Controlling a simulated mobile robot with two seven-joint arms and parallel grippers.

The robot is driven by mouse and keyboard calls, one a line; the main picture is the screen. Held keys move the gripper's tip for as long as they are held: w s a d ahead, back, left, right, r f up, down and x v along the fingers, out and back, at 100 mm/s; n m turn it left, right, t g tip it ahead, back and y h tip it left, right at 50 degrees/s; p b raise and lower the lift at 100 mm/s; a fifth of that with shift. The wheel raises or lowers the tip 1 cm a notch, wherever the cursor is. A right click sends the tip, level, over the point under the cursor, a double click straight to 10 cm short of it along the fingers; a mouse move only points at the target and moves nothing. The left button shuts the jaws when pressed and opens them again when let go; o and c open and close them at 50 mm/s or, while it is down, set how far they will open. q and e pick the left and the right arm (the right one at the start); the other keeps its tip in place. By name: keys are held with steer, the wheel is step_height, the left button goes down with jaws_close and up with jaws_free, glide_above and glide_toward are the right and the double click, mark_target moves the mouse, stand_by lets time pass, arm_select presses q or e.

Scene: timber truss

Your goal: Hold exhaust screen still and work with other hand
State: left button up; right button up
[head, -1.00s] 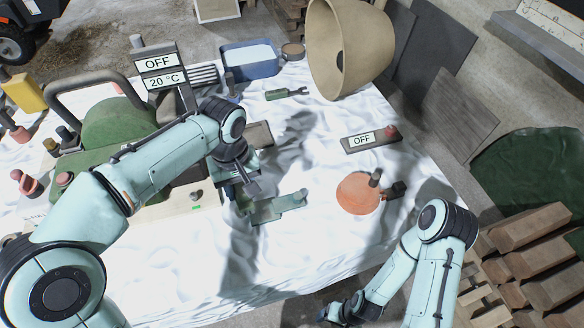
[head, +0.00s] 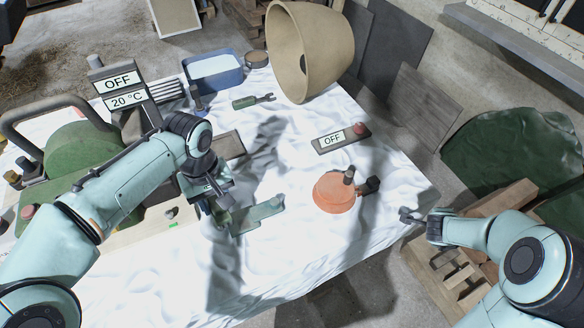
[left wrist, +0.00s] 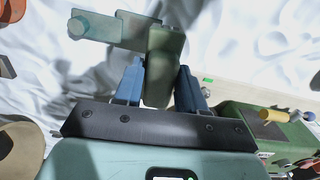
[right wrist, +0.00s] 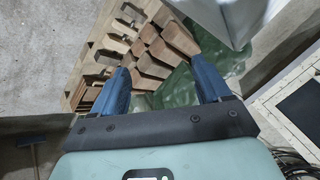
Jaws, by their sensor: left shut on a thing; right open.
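The exhaust screen, as I take it, is a flat green-grey piece (head: 260,214) low over the white cloth at the table's middle. My left gripper (head: 222,198) is shut on its left end. In the left wrist view the piece (left wrist: 160,45) sits between the two blue fingers, with a round knob at its far end. I cannot tell if it touches the cloth. My right gripper (head: 408,216) is open and empty at the table's right edge. In the right wrist view its fingers (right wrist: 165,82) stand apart with nothing between them.
A green machine (head: 85,160) with a dark handle stands at left. An orange disc (head: 332,196) with dark fittings, an OFF box (head: 340,138), a green-handled tool (head: 252,101) and a beige bowl (head: 312,45) lie on the cloth (head: 310,255). Timber (head: 505,200) is stacked at right.

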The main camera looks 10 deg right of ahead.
steer(key=w+d+r+m+t+h, duration=0.1)
steer(key=w+d+r+m+t, duration=0.1)
steer(key=w+r, duration=0.45)
steer(key=w+a+r+t+y, duration=0.1)
steer(key=w+a, duration=0.1)
steer(key=w, duration=0.1)
steer(key=w+a+r+n+t+y, duration=0.1)
steer(key=w+a, duration=0.2)
steer(key=w+a+r+n+t+y, duration=0.1)
steer(key=w+a+r+y, duration=0.1)
steer(key=w+a, duration=0.1)
steer(key=shift+w+a+t, duration=0.25)
steer(key=shift+w+t, duration=0.05)
steer(key=w+a+r+n+y, duration=0.2)
steer(key=w+a+y, duration=0.25)
steer(key=a, duration=0.45)
steer(key=n+g+y, duration=0.3)
steer(key=n+g, duration=0.2)
steer(key=g, duration=0.6)
glide_toward(276, 201)
steer(key=shift+n, duration=0.3)
steer(key=x, duration=1)
steer(key=c, duration=1.2)
